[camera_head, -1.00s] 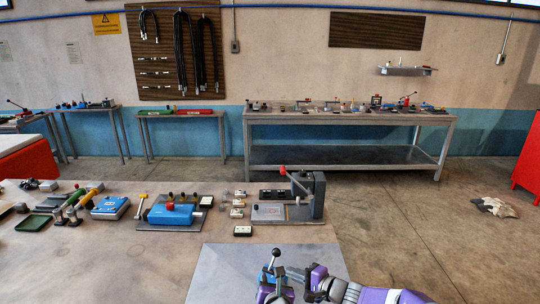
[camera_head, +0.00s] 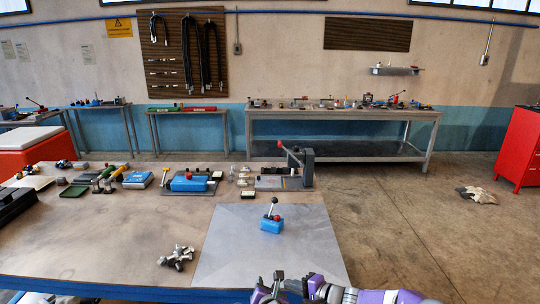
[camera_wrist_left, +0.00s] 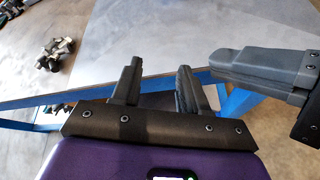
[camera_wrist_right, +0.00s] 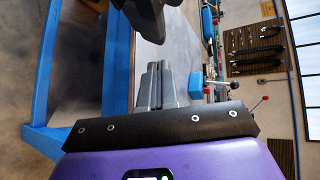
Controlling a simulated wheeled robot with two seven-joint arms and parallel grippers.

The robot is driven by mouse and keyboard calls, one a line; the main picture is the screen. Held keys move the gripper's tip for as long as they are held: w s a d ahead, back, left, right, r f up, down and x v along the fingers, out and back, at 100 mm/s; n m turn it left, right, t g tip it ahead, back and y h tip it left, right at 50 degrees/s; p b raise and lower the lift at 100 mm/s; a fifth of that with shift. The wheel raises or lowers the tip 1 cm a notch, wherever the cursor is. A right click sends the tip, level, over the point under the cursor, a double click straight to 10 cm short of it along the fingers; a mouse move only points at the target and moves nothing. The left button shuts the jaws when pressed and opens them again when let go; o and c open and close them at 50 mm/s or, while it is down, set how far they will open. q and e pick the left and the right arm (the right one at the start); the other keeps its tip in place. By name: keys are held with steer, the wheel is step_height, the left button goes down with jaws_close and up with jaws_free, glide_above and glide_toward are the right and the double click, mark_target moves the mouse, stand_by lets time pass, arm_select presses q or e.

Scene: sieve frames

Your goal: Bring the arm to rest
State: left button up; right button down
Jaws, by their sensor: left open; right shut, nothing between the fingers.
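My right gripper (camera_wrist_right: 155,85) is shut and empty, beyond the table's front edge. My left gripper (camera_wrist_left: 157,85) is open and empty, close beside the right gripper's fingers (camera_wrist_left: 245,68) in the left wrist view. In the head view the purple arm comes in at the bottom right, and the gripper parts (camera_head: 285,285) there are hard to tell apart. A blue block (camera_head: 271,225) with a black lever and red knob stands on the grey mat (camera_head: 225,265), clear of both grippers. It also shows in the right wrist view (camera_wrist_right: 196,84).
The table's blue front edge (camera_head: 130,288) is close to my grippers. Silver metal parts (camera_head: 177,257) lie left of the mat. A blue device on a plate (camera_head: 190,183) and a lever press (camera_head: 306,170) stand at the back.

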arm_select(q)
steer(key=s+a+f+m+g+h, duration=0.1)
steer(key=s+a+f+m+g, duration=0.2)
steer(key=s+a+f+m, duration=0.5)
steer(key=s+a+f+m+g+h, duration=0.1)
steer(key=s+f+m+g, duration=0.15)
steer(key=f+m, duration=0.65)
arm_select(e)
steer(key=s+d+f+n+g+h, duration=0.25)
steer(key=s+f+g+h, duration=0.35)
steer(key=s+f, duration=1.35)
arm_select(q)
steer(key=s+f+m+g+h, duration=0.1)
steer(key=s+f+m+g, duration=0.2)
steer(key=s+m, duration=0.3)
steer(key=s+f+m+g+h, duration=0.2)
steer(key=s+f+m+g, duration=0.2)
steer(key=s, duration=1)
step_height(320, 180, down, 2)
steer(key=shift+s+f+m+h, duration=0.25)
steer(key=shift+s+m+h, duration=0.1)
steer(key=shift+m, duration=0.75)
arm_select(e)
steer(key=s+f+n+g, duration=0.2)
steer(key=s+f+n, duration=0.3)
steer(key=s, duration=0.7)
steer(key=shift+s+f+h, duration=0.35)
steer(key=shift+f+h, duration=0.05)
steer(key=shift+f, duration=0.15)
